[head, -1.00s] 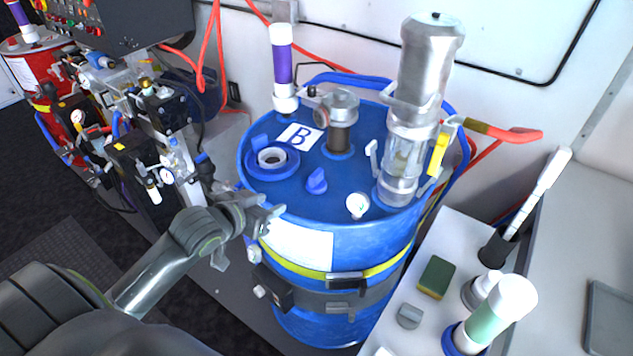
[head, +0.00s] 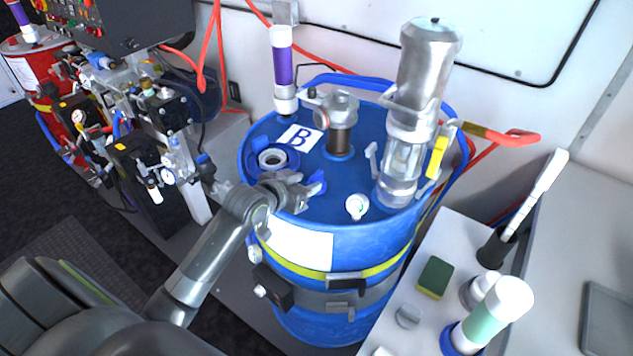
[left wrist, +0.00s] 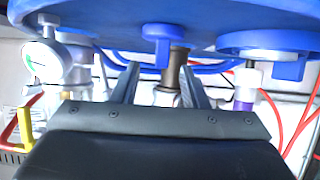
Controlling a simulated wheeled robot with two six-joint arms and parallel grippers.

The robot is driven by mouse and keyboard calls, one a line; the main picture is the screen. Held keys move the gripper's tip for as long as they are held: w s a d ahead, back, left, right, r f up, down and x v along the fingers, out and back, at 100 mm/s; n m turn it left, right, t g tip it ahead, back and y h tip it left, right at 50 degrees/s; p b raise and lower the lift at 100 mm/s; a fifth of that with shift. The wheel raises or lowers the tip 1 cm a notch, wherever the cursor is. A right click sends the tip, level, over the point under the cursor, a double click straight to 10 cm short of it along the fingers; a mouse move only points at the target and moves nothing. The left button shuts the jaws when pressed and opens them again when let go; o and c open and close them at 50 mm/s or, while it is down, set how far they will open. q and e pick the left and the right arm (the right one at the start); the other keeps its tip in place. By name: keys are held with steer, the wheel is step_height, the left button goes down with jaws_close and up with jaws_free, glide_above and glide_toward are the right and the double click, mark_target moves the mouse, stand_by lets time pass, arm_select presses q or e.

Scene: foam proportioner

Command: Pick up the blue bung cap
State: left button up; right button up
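The blue bung cap (head: 319,183) sits on the lid of the blue drum (head: 345,212), near its front middle, and is partly hidden by my left gripper. My left gripper (head: 305,184) is over the lid, with its fingertips right beside the cap and nothing held. In the left wrist view, the two fingers (left wrist: 158,82) stand apart. The cap's blue tab (left wrist: 160,38) shows in line with the gap between them, the drum lid appearing at the top of the picture. I cannot tell whether the fingers touch the cap. My right gripper is not in view.
An open bung ring (head: 272,160) is left of the cap, and a small gauge (head: 356,206) is to its right. A tall clear-and-metal cylinder (head: 404,155), a brown-necked fitting (head: 340,140) and a purple tube (head: 283,70) rise from the lid. A white bench (head: 455,225) is at right.

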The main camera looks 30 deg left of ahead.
mark_target(314, 177)
arm_select(q)
steer(key=shift+r+p+x, duration=0.15)
steer(key=shift+p+x, duration=0.25)
steer(key=shift+x, duration=0.85)
steer(key=shift+r+p+x, duration=0.15)
steer(key=shift+p+x, duration=0.25)
steer(key=shift+x, duration=0.85)
steer(key=shift+w+f, duration=0.25)
steer(key=shift+w, duration=0.25)
jaws_close()
